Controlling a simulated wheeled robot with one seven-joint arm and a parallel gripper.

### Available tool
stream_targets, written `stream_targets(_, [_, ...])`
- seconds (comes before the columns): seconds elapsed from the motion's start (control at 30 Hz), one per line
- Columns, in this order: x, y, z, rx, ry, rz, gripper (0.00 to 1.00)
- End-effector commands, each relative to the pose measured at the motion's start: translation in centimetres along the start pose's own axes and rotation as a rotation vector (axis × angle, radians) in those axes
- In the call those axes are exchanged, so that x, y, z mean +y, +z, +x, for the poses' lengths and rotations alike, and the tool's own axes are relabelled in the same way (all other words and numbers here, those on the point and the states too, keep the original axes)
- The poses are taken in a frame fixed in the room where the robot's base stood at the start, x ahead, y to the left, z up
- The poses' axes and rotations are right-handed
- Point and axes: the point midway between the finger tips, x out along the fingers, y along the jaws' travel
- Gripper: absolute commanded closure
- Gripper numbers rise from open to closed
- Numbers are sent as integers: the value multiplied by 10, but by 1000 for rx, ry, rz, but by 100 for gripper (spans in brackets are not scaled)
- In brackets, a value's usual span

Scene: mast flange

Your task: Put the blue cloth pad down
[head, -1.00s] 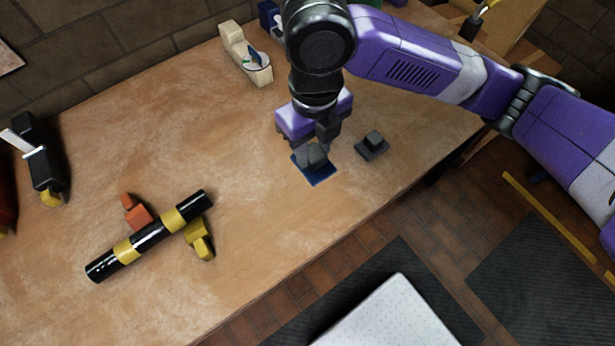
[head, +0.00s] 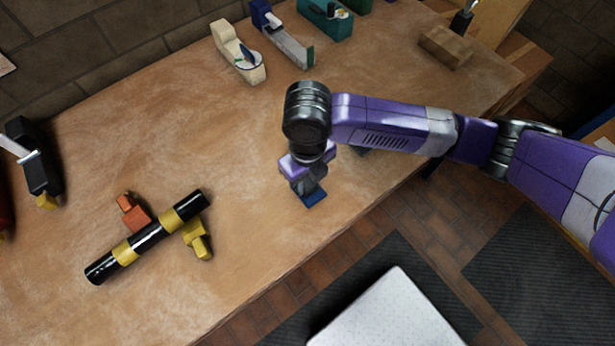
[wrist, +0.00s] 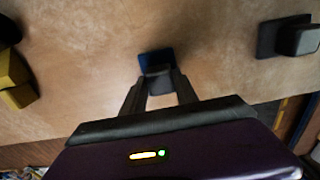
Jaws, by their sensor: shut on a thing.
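The blue cloth pad (head: 313,199) is a small flat square under a dark grey grip block, below my gripper (head: 309,182) over the bench's front half. In the wrist view the pad (wrist: 152,58) shows beyond the grey block, and the fingers of my gripper (wrist: 160,84) are closed on that block. The pad is at or just above the bench top; I cannot tell whether it touches. My wrist hides part of it in the head view.
A black pipe with yellow bands (head: 147,238) lies to the left, with orange (head: 133,212) and yellow (head: 197,240) blocks beside it. A grey block on a dark base (wrist: 290,38) is at right in the wrist view. Bare wood surrounds the pad.

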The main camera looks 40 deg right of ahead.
Motion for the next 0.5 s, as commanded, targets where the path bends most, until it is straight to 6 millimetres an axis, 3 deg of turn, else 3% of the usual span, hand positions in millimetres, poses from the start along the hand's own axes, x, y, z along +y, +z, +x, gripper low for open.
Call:
stream_targets(0.3, [0, 0, 4, -1, 0, 0, 97])
stream_targets(0.33, [0, 0, 3, -1, 0, 0, 62])
stream_targets(0.43, [0, 0, 2, -1, 0, 0, 43])
stream_targets(0.5, [0, 0, 2, -1, 0, 0, 43])
